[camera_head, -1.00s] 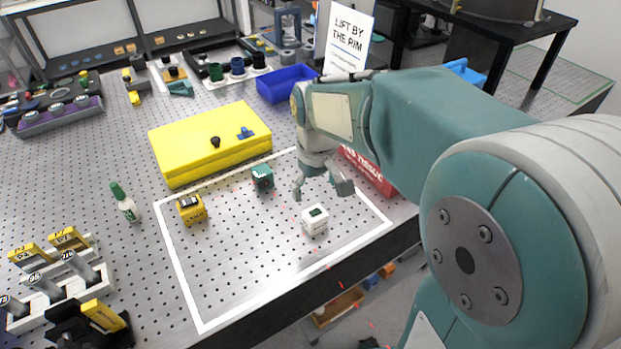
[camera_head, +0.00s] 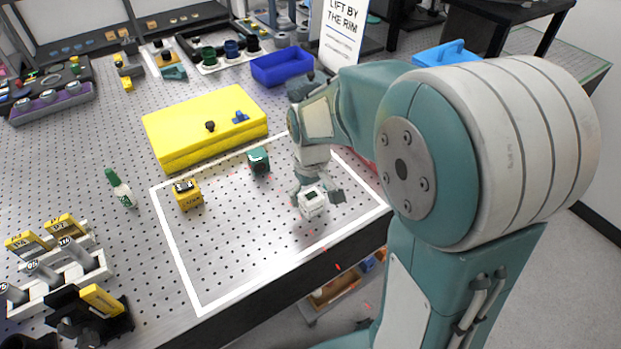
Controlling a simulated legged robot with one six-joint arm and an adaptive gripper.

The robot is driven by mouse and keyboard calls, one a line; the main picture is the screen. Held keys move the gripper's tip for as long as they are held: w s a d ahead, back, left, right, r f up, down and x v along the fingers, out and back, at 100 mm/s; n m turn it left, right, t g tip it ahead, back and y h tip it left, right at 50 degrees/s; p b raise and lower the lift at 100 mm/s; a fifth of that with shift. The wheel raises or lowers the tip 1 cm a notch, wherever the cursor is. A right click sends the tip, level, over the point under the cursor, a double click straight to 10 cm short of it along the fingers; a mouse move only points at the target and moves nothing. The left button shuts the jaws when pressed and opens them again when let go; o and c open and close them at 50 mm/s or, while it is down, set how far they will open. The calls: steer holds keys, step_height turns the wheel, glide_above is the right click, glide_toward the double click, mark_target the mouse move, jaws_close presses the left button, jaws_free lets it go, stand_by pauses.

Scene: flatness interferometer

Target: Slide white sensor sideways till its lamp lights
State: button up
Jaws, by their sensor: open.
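The white sensor (camera_head: 312,204) is a small white block with a dark patch on top. It stands on the perforated table inside the white-outlined area, near its right front side. My gripper (camera_head: 319,197) points down at the sensor, with its fingers apart, one to the left of the sensor and one to the right. I cannot tell whether either finger touches it. No lit lamp can be made out on the sensor.
A yellow block (camera_head: 187,195) and a teal block (camera_head: 258,160) stand left of the sensor in the outlined area. A large yellow case (camera_head: 200,125) lies behind. A blue bin (camera_head: 283,67) stands farther back. The table's front edge is close to the sensor; the outlined area's front left is clear.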

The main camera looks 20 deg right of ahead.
mark_target(311, 196)
steer(key=shift+f, duration=1.8)
steer(key=c, duration=1.3)
